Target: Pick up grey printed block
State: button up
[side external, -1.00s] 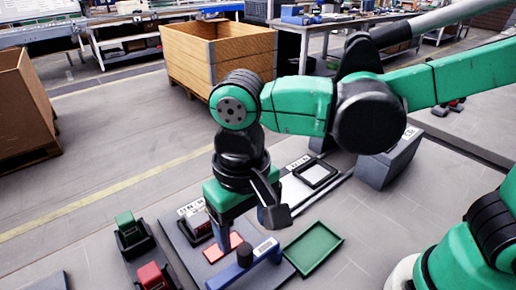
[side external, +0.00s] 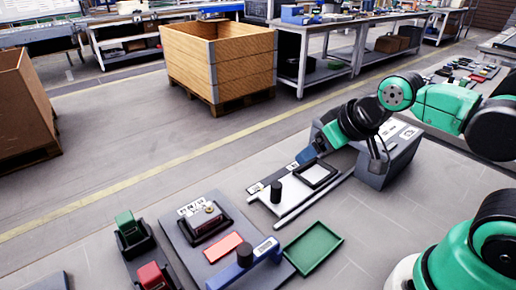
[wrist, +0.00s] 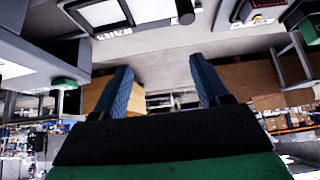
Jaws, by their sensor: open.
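My gripper (side external: 304,157) is at the far end of the slide fixture in the side view, beside the large grey box with printed labels. Its two blue fingers stand apart with nothing between them in the wrist view (wrist: 160,72). I cannot single out the grey printed block with certainty. The large grey box (side external: 401,156) is partly hidden behind my wrist.
A black knob (side external: 276,190) and a black square frame (side external: 318,174) are on the slide fixture. A red pad (side external: 223,247), a blue bar (side external: 262,264) and a green tray (side external: 313,248) lie in front. Red and green blocks stand left.

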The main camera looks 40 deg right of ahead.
jog(key=o, duration=0.3)
